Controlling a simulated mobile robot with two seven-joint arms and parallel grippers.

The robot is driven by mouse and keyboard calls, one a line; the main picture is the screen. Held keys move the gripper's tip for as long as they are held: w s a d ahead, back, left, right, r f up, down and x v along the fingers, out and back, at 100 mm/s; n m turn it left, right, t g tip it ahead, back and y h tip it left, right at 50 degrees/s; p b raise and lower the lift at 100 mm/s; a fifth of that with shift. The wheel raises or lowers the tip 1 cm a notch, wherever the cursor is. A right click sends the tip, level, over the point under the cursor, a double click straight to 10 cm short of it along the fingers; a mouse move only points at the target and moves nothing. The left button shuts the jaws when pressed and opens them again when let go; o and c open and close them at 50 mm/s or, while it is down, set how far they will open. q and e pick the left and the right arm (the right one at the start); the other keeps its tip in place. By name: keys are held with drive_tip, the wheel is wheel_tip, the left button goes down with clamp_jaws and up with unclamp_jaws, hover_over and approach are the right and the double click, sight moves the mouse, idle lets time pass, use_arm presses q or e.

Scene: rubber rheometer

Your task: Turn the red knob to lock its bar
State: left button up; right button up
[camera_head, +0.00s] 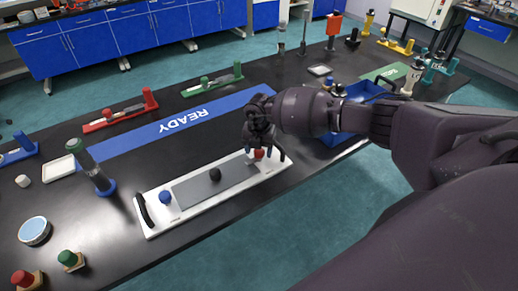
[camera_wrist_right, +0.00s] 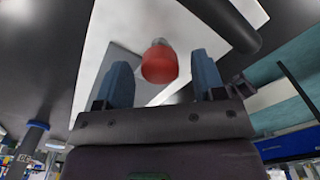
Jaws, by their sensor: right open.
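The red knob (camera_head: 259,154) sits near the right end of a white plate (camera_head: 158,226) on the black table. A grey bar (camera_head: 190,190) with a black knob (camera_head: 215,174) lies along the plate, and a blue knob (camera_head: 165,197) stands near its left end. My right gripper (camera_head: 265,158) is over the red knob, open. In the right wrist view the red knob (camera_wrist_right: 159,63) shows between the two blue-grey fingers of my right gripper (camera_wrist_right: 159,80), with visible space on both sides. Whether the bar is locked cannot be told. My left gripper is not in view.
A black handle (camera_head: 145,210) stands at the plate's left end. A dark cylinder with a green cap (camera_head: 75,146) stands left of the plate. A blue READY strip (camera_head: 150,140) lies behind it. A blue tray (camera_head: 365,90) is at the right, beyond my arm.

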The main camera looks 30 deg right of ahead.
wheel_tip(320, 180, up, 11)
idle(0.5)
drive_tip(key=shift+f, duration=0.1)
idle(0.3)
